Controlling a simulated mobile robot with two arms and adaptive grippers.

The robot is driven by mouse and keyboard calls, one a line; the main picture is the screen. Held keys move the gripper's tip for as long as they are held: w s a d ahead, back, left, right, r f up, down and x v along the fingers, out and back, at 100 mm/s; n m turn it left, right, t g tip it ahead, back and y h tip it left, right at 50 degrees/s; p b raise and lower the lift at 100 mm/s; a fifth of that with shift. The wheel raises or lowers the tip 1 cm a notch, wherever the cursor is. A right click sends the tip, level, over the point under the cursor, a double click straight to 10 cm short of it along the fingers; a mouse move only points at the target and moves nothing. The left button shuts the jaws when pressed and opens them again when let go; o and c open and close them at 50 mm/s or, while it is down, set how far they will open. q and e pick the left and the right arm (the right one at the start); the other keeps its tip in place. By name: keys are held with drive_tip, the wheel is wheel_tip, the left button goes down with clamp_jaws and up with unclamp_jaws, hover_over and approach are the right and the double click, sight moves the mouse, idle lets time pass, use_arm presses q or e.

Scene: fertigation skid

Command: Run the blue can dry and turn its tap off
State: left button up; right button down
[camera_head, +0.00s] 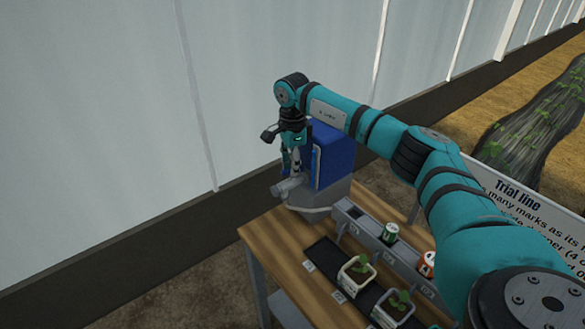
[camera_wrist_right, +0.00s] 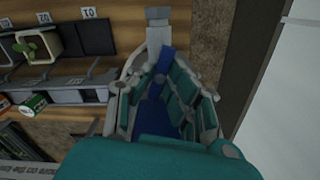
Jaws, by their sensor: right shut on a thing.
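The blue can (camera_head: 336,150) is a boxy upright can on a grey round base at the far end of the wooden table. Its grey tap (camera_head: 287,187) sticks out on the left side; the spout (camera_wrist_right: 158,32) also shows in the right wrist view. My right gripper (camera_head: 290,160) is beside the can, above the tap, pointing down. In the wrist view its fingers (camera_wrist_right: 165,85) close around a narrow blue part (camera_wrist_right: 165,60), which looks like the tap's lever. The fingers hide much of it. The can's inside and any flow are not visible. My left gripper is not in view.
A grey channel (camera_head: 370,232) runs along the table beside the can. A green can (camera_head: 390,233) and an orange can (camera_head: 427,264) stand at it. Potted seedlings (camera_head: 356,275) stand on a black strip in front.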

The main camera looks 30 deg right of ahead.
drive_tip(key=shift+r+n+b, duration=0.1)
drive_tip(key=shift+n+b, duration=0.25)
drive_tip(key=shift+n, duration=1.25)
drive_tip(key=c, duration=1.3)
unclamp_jaws()
wheel_tip(320, 180, up, 12)
